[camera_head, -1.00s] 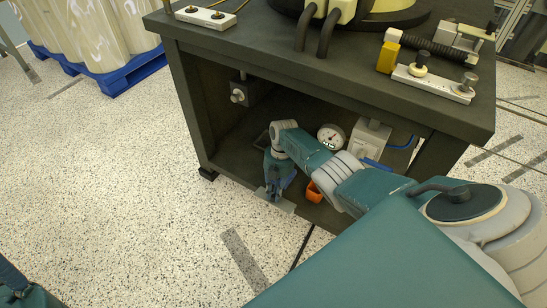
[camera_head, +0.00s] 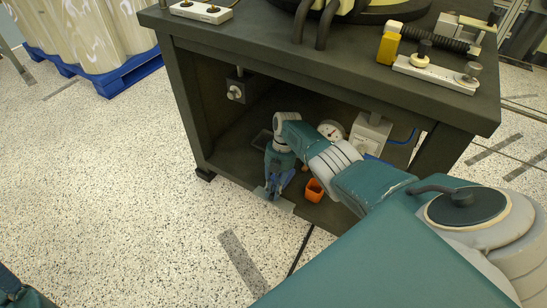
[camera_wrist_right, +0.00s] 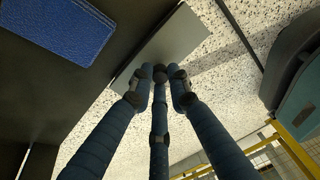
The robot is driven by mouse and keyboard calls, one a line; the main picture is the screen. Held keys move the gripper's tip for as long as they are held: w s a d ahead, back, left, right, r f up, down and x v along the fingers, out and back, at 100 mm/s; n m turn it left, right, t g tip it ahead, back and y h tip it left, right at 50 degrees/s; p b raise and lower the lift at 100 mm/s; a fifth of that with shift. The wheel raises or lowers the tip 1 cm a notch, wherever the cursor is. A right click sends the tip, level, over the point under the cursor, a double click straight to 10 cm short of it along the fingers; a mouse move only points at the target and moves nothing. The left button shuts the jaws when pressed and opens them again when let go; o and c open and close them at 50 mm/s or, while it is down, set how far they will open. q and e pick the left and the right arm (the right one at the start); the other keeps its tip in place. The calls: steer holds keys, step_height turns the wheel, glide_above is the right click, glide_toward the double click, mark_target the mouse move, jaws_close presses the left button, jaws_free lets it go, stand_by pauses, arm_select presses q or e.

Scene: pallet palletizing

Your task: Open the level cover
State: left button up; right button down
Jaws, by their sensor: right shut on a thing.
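A flat grey plate, which looks like the level cover (camera_head: 287,207), sticks out over the front edge of the table's lower shelf. It also shows in the right wrist view (camera_wrist_right: 172,42), lying partly over the dark shelf and partly over the speckled floor. My right gripper (camera_head: 275,190) reaches down to the plate. In the right wrist view, its dark fingertips (camera_wrist_right: 160,75) are drawn close together at the plate's edge, shut on it. The exact contact is hidden by the fingers. My left gripper is not in view.
The dark table (camera_head: 330,75) has an open lower bay around my right arm. An orange cup (camera_head: 314,190), a round gauge (camera_head: 330,131) and a white box (camera_head: 371,134) are inside. A blue pallet (camera_head: 115,78) stands back left. The front floor is clear.

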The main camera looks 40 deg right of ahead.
steer(key=c, duration=1.7)
jaws_free()
steer(key=shift+s+a, duration=0.1)
steer(key=shift+a, duration=0.1)
steer(key=shift+o, duration=0.2)
steer(key=shift+d, duration=0.1)
steer(key=v, duration=1.2)
